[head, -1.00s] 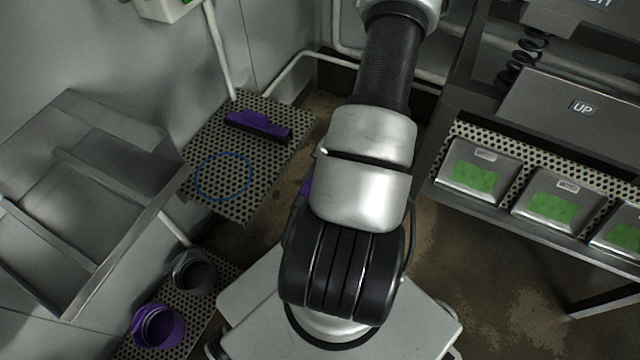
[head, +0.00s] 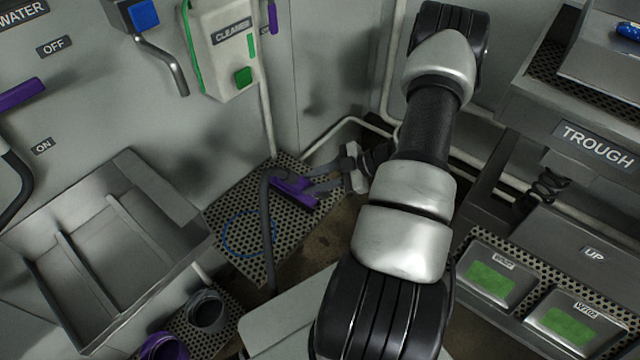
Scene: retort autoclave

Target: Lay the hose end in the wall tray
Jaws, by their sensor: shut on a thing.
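My gripper (head: 322,183) is at the end of my arm, over the right part of a perforated tray (head: 227,213) against the wall. Its jaws are shut on the hose end, whose exact outline is hard to make out. The dark grey hose (head: 267,225) bends just left of the jaws and hangs down across the tray, past its front edge. A purple piece (head: 293,188) shows at the fingers; I cannot tell whether it is the hose end or the purple tool lying there. A blue ring (head: 228,248) marks the tray's left part, left of the hose.
A grey ribbed basin (head: 172,198) is on the wall at left. A grey cup (head: 207,311) and a purple cup (head: 165,348) stand on a lower perforated shelf. A white cleaner box (head: 228,55) hangs above. At right are the trough (head: 600,145) and green-labelled packs (head: 490,285).

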